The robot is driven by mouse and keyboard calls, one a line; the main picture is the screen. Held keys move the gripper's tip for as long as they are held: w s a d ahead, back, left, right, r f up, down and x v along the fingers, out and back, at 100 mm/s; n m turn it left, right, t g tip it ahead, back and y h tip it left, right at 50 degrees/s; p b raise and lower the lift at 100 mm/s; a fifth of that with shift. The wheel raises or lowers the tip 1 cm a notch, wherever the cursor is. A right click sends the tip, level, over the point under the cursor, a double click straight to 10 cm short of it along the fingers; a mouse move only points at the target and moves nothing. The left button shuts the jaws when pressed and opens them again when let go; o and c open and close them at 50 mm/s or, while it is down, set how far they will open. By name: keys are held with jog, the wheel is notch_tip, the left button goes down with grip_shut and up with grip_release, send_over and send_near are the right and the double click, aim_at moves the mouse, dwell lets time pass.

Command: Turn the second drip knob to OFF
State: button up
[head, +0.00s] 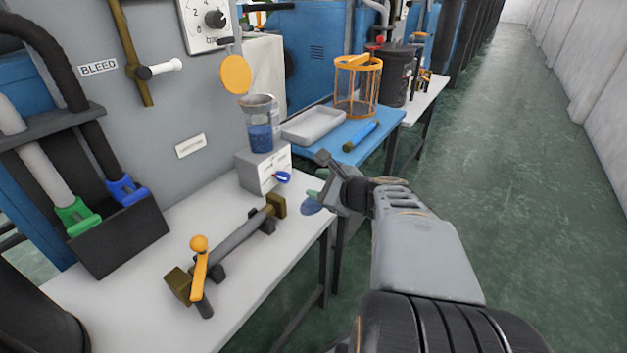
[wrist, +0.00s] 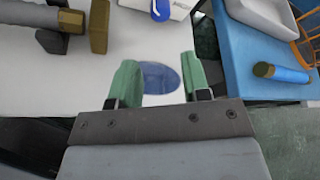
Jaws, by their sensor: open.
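A small blue knob (head: 282,177) sits on the front of a pale box (head: 262,170) under a beaker of blue liquid (head: 260,125). Markings beside the knob are too small to read. In the wrist view the blue knob (wrist: 161,9) is at the top edge, partly cut off, on the pale box (wrist: 182,8). My gripper (head: 318,183) is open, with green fingertips, just right of the box and apart from the knob. In the wrist view my gripper (wrist: 158,66) has nothing between its fingers; a blue disc (wrist: 160,78) lies on the table beyond them.
A pipe fitting with an orange lever (head: 200,268) lies on the white table (head: 130,315), left of my gripper. A blue table (head: 385,127) behind holds a white tray (head: 306,128), a blue cylinder (head: 361,136) and an orange wire basket (head: 358,88). The green floor at right is clear.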

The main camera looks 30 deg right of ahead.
aim_at(287, 178)
jog(key=shift+s, duration=0.1)
jog(key=shift+o, duration=1.3)
jog(key=shift+d+r+p, duration=0.15)
jog(key=shift+r+p, duration=0.25)
jog(key=shift+p, duration=0.1)
jog(key=shift+o, duration=0.2)
jog(key=d+p, duration=0.1)
jog(key=p, duration=0.1)
jog(key=d+m+p, duration=0.1)
jog(key=p, duration=0.1)
jog(key=d+m+g+p, duration=0.1)
jog(key=p, duration=0.2)
jog(key=shift+w+d+r, duration=0.1)
jog(key=shift+w+r, duration=0.25)
jog(key=shift+w, duration=0.05)
jog(key=p, duration=0.1)
jog(key=d+m+y+p, duration=0.1)
jog(key=p, duration=0.1)
jog(key=shift+w+f+m+g+y, duration=0.1)
jog(key=shift+f+m+g+y, duration=0.2)
jog(key=shift+f, duration=0.05)
jog(key=shift+w+a+f+m+y, duration=0.1)
jog(key=shift+f+m+y, duration=0.15)
jog(key=shift+m+y, duration=0.05)
jog(key=shift+w+a+f+m+y, duration=0.1)
jog(key=shift+w+a+m+y, duration=0.25)
jog(key=shift+a+y, duration=0.2)
jog(key=b+x, duration=0.4)
jog(key=x, duration=0.9)
jog(key=c, duration=0.9)
